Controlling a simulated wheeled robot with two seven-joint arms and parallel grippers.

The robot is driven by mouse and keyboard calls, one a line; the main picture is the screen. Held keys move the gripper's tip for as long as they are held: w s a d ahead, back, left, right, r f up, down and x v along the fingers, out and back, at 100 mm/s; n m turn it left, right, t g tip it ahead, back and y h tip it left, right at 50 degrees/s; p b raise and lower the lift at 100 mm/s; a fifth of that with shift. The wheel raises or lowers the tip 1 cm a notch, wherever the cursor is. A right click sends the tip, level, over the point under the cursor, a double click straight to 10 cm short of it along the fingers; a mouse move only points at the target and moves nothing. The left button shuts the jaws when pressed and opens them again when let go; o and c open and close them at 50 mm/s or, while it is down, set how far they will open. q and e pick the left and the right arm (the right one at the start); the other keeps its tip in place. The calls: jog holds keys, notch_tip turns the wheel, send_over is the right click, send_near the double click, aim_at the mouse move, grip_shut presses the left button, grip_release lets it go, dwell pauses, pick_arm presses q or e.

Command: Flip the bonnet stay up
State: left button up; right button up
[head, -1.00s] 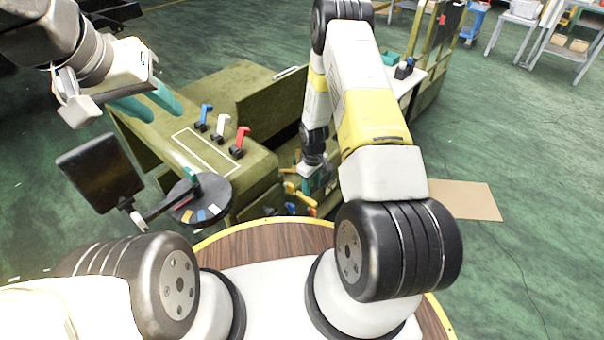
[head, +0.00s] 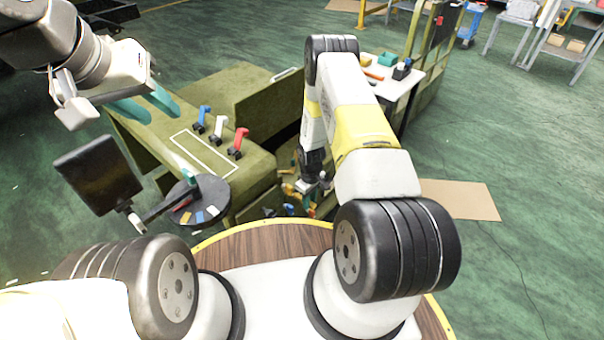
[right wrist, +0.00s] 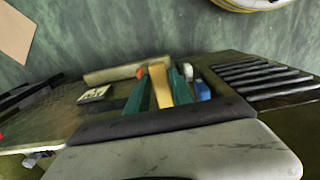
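The olive-green chassis (head: 262,165) stands in front of me in the head view. No part is clearly recognisable as the bonnet stay. My right gripper (head: 318,188) is low at the chassis's near right part, among small yellow-orange pieces (head: 290,189). In the right wrist view its two teal fingers (right wrist: 160,92) stand on either side of a yellow-orange bar (right wrist: 159,84). I cannot tell whether they press on it. A blue-tipped piece (right wrist: 202,90) is just right of the fingers. My left gripper (head: 146,106) is open and empty above the chassis's left side.
Blue (head: 202,117), white (head: 219,127) and red (head: 239,140) levers stand on the chassis top. A dark round disc (head: 208,200) and a black panel (head: 98,175) are at the near left. A white table (head: 395,88) stands behind my right arm. Cardboard (head: 465,200) lies on the floor.

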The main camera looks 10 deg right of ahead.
grip_shut()
dwell(1.1)
